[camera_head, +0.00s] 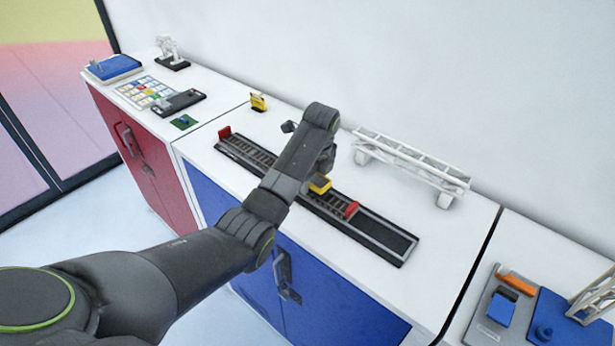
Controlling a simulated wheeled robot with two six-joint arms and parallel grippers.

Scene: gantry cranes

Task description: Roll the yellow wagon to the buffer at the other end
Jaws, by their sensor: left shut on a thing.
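The yellow wagon (320,186) is on the black track (388,240), towards its right part and partly hidden by my arm. A red buffer (352,209) stands just to the right of the wagon. Another red buffer (224,132) stands at the far left end of the rails. My left gripper (321,176) reaches down over the track and is shut on the wagon. Its fingertips are mostly hidden behind the wrist. My right gripper is not in view.
A white gantry crane (412,165) stands behind the track. A small yellow object (258,102) stands near the wall at the back left. Trays and models sit on the left cabinet (150,100) and right table (530,315). The white top in front of the track is clear.

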